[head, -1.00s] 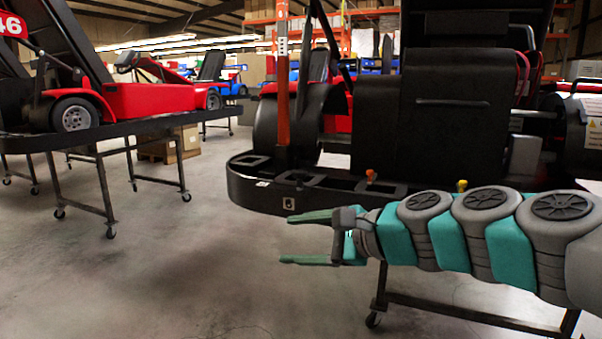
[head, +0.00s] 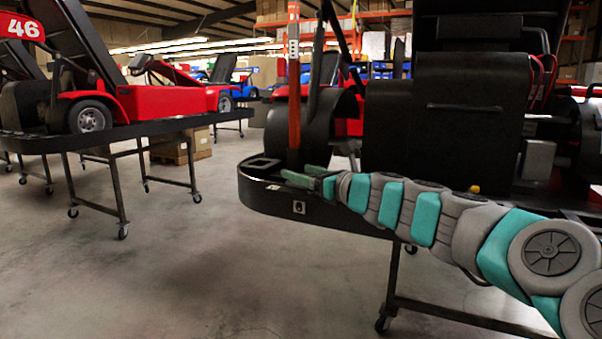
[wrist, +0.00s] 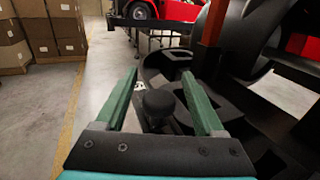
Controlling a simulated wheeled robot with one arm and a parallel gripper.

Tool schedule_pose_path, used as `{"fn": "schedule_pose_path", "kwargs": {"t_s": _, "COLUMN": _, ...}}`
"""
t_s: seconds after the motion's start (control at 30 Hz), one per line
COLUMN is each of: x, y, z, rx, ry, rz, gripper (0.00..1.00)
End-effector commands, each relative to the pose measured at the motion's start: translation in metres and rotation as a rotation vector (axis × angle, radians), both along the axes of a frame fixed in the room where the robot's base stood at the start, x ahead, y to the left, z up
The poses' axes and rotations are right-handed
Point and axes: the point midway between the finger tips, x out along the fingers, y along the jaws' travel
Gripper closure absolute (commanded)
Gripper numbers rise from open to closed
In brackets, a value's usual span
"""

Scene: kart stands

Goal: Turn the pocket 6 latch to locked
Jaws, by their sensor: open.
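My gripper (head: 301,176) is at the left front of the black kart stand (head: 262,201), over its rim. In the wrist view my gripper (wrist: 160,74) has its two green fingers spread wide. A dark rounded knob (wrist: 158,102) appears between the fingers, nearer their bases; I see no finger touching it. I cannot tell whether it is the pocket 6 latch or which way it is turned. No pocket number is readable. A square pocket (head: 259,164) lies at the stand's left corner; the arm hides other pockets. A yellow knob (head: 475,189) shows behind my arm.
An orange post (head: 294,90) rises close behind my gripper, beside black kart parts (head: 440,130). A red kart (head: 150,100) sits on another wheeled stand at left. Cardboard boxes (wrist: 40,40) show in the wrist view. The floor between the stands is clear.

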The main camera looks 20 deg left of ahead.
Motion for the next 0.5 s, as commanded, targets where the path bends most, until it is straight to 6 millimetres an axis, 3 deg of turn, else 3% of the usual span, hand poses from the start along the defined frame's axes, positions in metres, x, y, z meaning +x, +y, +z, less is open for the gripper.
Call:
{"fn": "schedule_pose_path", "kwargs": {"t_s": 0.37, "x": 0.0027, "y": 0.0072, "z": -0.0002, "rx": 0.000, "ry": -0.001, "rz": 0.001, "gripper": 0.29}}
{"fn": "schedule_pose_path", "kwargs": {"t_s": 0.5, "x": 0.0027, "y": 0.0070, "z": -0.0001, "rx": 0.000, "ry": -0.001, "rz": 0.001, "gripper": 0.42}}
